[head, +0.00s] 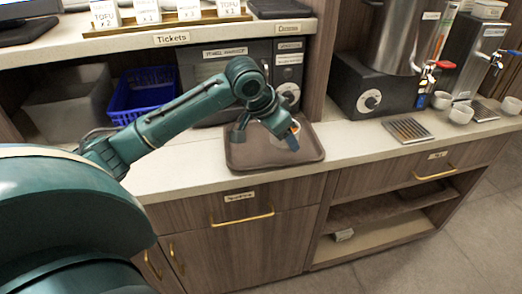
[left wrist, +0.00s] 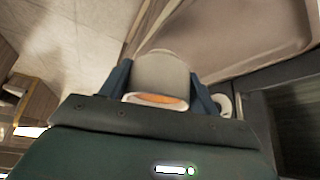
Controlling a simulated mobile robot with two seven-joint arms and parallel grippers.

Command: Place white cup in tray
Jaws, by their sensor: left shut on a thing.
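My left gripper (head: 267,137) is over the brown tray (head: 245,158) on the counter in the head view. In the left wrist view, the white cup (left wrist: 160,72) sits between its two blue-tipped fingers, which are shut on it. Something orange shows at the cup's near end. In the head view the cup is mostly hidden behind my gripper, so I cannot tell whether it touches the tray. The tray also shows in the left wrist view (left wrist: 235,35), beside the cup. My right gripper is not in view.
A dark oven (head: 222,72) stands behind the tray, with a blue basket (head: 140,92) to its left. Several white cups, including one (head: 461,113), stand at the right near the dispensers and a metal drip grate (head: 408,130). The counter (head: 345,148) right of the tray is clear.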

